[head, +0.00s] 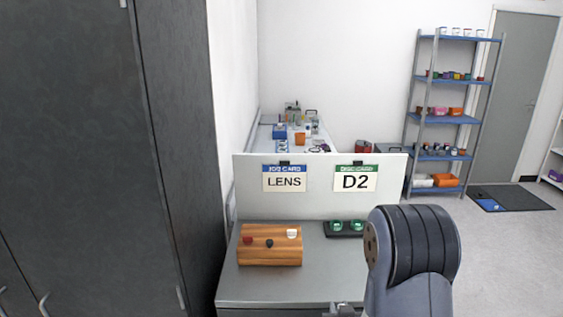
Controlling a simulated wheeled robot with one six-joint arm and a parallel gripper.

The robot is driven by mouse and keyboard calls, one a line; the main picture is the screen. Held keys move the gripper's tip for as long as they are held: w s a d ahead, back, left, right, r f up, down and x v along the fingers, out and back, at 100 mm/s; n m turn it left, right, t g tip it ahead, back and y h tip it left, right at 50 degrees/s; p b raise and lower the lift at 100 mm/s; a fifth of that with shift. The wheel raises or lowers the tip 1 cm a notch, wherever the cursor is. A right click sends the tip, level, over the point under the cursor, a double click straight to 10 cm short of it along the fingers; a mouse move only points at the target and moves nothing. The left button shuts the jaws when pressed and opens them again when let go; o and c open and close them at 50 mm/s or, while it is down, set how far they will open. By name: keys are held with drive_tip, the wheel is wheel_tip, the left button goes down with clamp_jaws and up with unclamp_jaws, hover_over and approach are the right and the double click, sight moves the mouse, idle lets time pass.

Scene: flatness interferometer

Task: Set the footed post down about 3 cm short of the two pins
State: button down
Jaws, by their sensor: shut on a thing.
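My gripper is not clearly in view; only a thick grey and black part of my arm (415,250) shows at the lower right. A small grey piece (343,310) shows at the bottom edge beside it, too cut off to identify. I cannot make out the footed post or the two pins. The grey bench top (285,288) shows in the head view, its right part hidden behind my arm.
A wooden block (270,256) with red, black and white knobs sits at the bench's left. A dark holder (338,233) with green-topped pieces stands at the back. A white panel (318,209) carries LENS and D2 cards. A dark cabinet (90,150) flanks the left.

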drive_tip(key=s+f, duration=0.4)
drive_tip(key=f, duration=0.1)
drive_tip(key=shift+s+f, duration=0.3)
drive_tip(key=shift+a, duration=0.1)
